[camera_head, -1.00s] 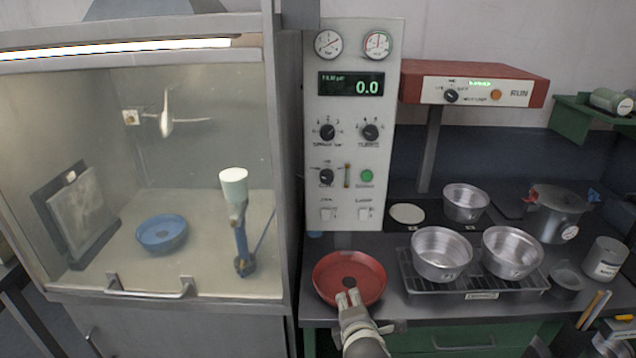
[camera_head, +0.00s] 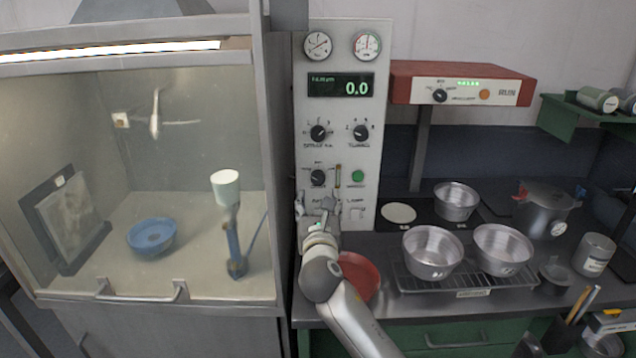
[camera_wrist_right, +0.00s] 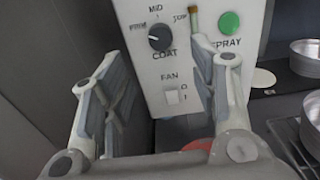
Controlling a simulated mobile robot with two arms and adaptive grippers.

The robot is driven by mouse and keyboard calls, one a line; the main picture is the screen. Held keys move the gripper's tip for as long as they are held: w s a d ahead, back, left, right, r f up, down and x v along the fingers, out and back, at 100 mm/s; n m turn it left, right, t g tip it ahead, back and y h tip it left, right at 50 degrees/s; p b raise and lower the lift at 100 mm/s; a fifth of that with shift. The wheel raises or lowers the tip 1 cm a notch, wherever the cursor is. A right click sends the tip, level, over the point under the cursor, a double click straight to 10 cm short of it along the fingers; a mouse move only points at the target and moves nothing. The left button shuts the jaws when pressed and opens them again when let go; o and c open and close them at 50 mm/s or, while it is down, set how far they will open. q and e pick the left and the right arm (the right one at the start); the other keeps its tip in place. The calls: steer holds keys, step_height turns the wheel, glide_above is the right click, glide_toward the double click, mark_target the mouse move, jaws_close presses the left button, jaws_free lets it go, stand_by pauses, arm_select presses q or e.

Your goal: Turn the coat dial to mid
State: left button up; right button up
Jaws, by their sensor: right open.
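The coat dial (camera_head: 318,177) is a black round knob on the light grey control panel (camera_head: 306,105), below two larger knobs. In the right wrist view the coat dial (camera_wrist_right: 160,37) has the marks PRIM, MID and TOP around it. Its pale pointer mark appears to face left, toward PRIM. My right gripper (camera_head: 320,206) is in front of the panel, just below the dial. In the right wrist view my right gripper (camera_wrist_right: 156,58) is open and empty, its fingers spread to either side of the dial and short of it. My left gripper is out of view.
A green spray button (camera_wrist_right: 229,23) and a slim upright tube (camera_wrist_right: 194,22) are right of the dial; a fan switch (camera_wrist_right: 171,96) is below. My arm partly covers a red pan (camera_head: 362,275). A glass-fronted booth (camera_head: 272,130) stands left; metal pots (camera_head: 433,253) stand right.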

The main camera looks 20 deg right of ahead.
mark_target(318, 180)
steer(key=p+x, duration=0.1)
steer(key=x, duration=0.8)
steer(key=shift+w+d+f, duration=0.1)
steer(key=shift+w, duration=0.25)
steer(key=c, duration=1)
steer(key=shift+c, duration=0.2)
steer(key=m+b, duration=0.1)
steer(key=m, duration=0.4)
steer(key=shift+m, duration=0.4)
steer(key=m+b, duration=0.2)
steer(key=m, duration=0.3)
steer(key=shift+m, duration=0.4)
